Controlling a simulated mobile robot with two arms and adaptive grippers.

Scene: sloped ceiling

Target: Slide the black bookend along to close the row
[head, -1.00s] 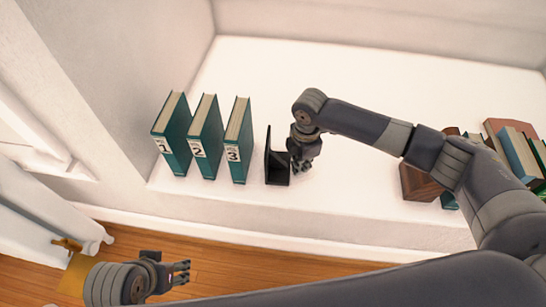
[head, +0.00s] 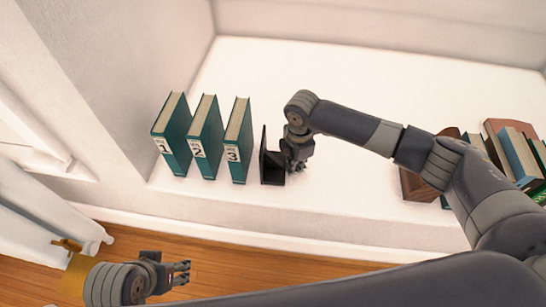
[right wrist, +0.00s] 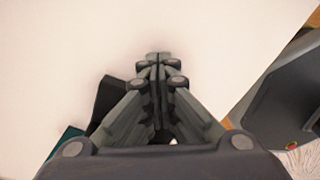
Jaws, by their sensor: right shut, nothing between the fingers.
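The black bookend (head: 272,167) stands upright on the white ledge, just right of the teal book numbered 3 (head: 238,140), with a narrow gap between them. Books numbered 2 (head: 206,138) and 1 (head: 172,134) stand further left, with gaps between them. My right gripper (head: 297,166) is shut and empty, at the bookend's right side. Whether it touches the bookend is hard to tell. In the right wrist view the closed fingers (right wrist: 158,75) have part of the bookend (right wrist: 108,100) beside them on the left. My left gripper (head: 184,272) is low at the left, over the floor, its fingers apart.
Several other books (head: 520,150) and a brown wooden piece (head: 415,184) stand at the right end of the ledge (head: 370,205). The ledge behind the row is clear. A wall rises left of book 1. The wooden floor (head: 220,255) lies below the ledge.

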